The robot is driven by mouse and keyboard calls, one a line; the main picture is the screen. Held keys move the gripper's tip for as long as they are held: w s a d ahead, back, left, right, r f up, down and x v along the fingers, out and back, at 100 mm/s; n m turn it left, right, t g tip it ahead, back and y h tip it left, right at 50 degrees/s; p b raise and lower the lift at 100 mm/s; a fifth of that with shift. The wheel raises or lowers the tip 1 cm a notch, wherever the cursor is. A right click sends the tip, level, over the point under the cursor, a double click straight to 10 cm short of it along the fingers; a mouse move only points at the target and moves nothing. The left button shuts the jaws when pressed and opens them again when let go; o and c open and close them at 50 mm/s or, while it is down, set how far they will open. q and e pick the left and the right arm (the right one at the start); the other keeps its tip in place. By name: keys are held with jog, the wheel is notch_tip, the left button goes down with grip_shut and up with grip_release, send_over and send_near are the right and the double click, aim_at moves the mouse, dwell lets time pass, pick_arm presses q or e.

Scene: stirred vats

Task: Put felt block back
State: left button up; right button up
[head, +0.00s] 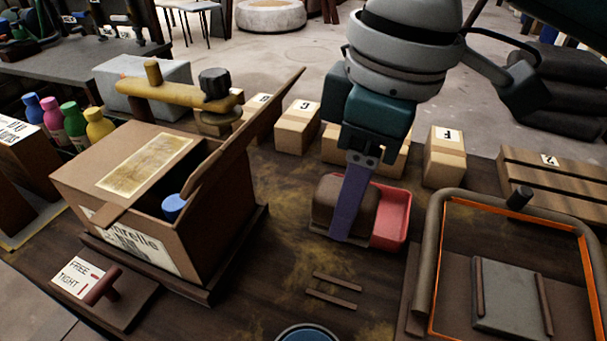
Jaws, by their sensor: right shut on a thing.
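A brown block with rounded edges (328,201), which I take for the felt block, is at the middle of the bench. My right gripper (352,205) comes down over it from above, with a purple finger across the block's right part. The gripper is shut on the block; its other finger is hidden. A red tray (396,215) shows just right of the finger. A dark ledge shows at the block's foot. I cannot tell whether the block touches the ledge or the tray. My left gripper is not in view.
An open cardboard box (90,185) with a raised flap stands left. A FREE/TIGHT plate with a handle (100,288) lies before it. A framed fixture (432,255) stands right. Small lettered boxes (444,160) line the back. The bench front centre holds two thin strips (333,290).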

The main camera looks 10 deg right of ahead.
notch_tip(320, 180, down, 9)
jog(key=shift+f+b, duration=0.15)
jog(key=shift+b, duration=0.95)
notch_tip(320, 180, down, 4)
jog(key=shift+r+b, duration=0.25)
jog(key=shift+b, duration=0.45)
jog(key=shift+f, duration=0.4)
jog(key=shift+f, duration=0.45)
jog(key=o, duration=1.2)
